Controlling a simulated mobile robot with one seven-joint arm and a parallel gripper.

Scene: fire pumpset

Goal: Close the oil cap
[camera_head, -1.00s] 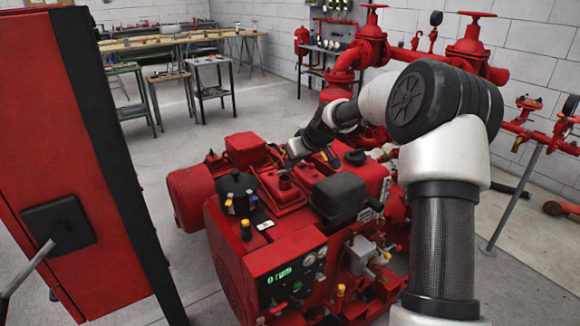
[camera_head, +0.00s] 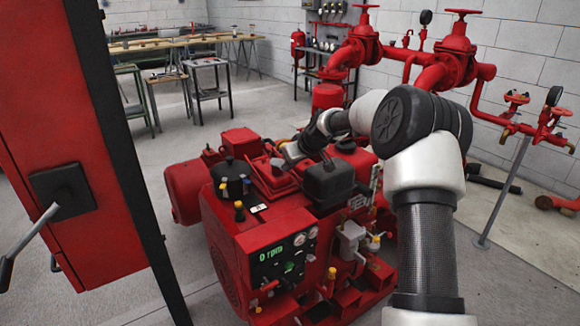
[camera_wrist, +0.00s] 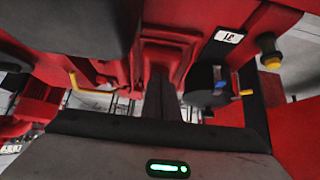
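My gripper (camera_head: 289,152) is at the end of the arm, just behind and right of this piece, low over the engine top. Contact is unclear. In the wrist view, a dark tapered shape (camera_wrist: 162,98) stands in the middle, ahead of the gripper body with its green light. I cannot tell if it is the cap or fingers. The finger opening is not clear.
A black box-shaped cover (camera_head: 328,182) stands right of the gripper. A black round part (camera_head: 231,176) with coloured fittings is on the left; it also shows in the wrist view (camera_wrist: 205,84). A red cabinet (camera_head: 55,130) fills the left side. Red pipes and valves stand behind.

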